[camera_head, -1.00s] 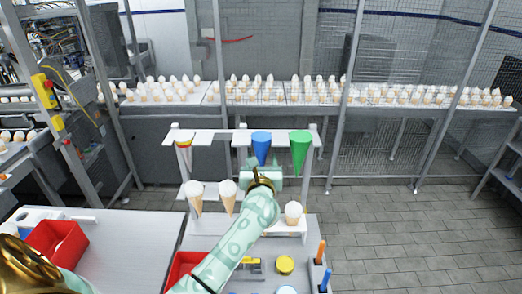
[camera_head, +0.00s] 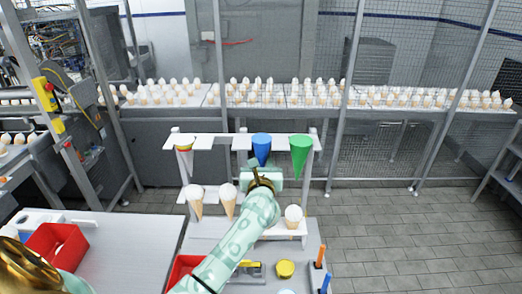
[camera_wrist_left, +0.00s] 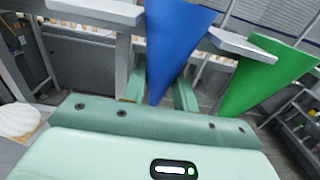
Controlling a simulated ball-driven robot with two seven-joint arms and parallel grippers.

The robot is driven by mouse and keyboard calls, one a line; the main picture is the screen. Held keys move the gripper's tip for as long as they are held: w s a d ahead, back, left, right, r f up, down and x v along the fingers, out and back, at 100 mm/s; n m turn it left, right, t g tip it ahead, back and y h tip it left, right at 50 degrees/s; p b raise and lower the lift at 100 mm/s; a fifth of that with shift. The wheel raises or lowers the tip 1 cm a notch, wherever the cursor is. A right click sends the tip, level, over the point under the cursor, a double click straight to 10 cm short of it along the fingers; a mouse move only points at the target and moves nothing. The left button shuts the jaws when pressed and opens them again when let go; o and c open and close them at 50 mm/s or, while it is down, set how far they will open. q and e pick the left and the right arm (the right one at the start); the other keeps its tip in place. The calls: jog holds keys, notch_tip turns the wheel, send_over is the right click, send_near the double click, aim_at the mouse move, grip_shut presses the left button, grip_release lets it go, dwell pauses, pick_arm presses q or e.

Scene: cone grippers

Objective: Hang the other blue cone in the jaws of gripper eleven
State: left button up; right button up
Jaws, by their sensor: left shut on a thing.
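A blue cone (camera_head: 261,147) stands point down at the upper row of the white rack (camera_head: 242,142), between two white jaw plates. It also shows in the left wrist view (camera_wrist_left: 176,42), with a white plate on each side; I cannot tell whether the plates touch it. My left gripper (camera_head: 262,172) is below the row and shut on the lower part of this cone; its fingers (camera_wrist_left: 160,92) flank the cone near its tip. A green cone (camera_head: 300,155) hangs to the right. My right gripper is not in view.
A cone with red and yellow bands (camera_head: 184,150) hangs at the upper left. Wrapped-looking cones with white tops (camera_head: 228,195) stand in the lower row. A red bin (camera_head: 58,245), a yellow round lid (camera_head: 285,268) and upright orange and blue sticks (camera_head: 321,256) are nearer.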

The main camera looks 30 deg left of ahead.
pick_arm(q)
jog(key=shift+s+r, duration=0.1)
dwell(0.3)
jog(key=shift+p+v, duration=0.5)
jog(key=shift+v, duration=0.8)
jog(key=shift+p+v, duration=0.3)
jog(key=shift+v, duration=2.6)
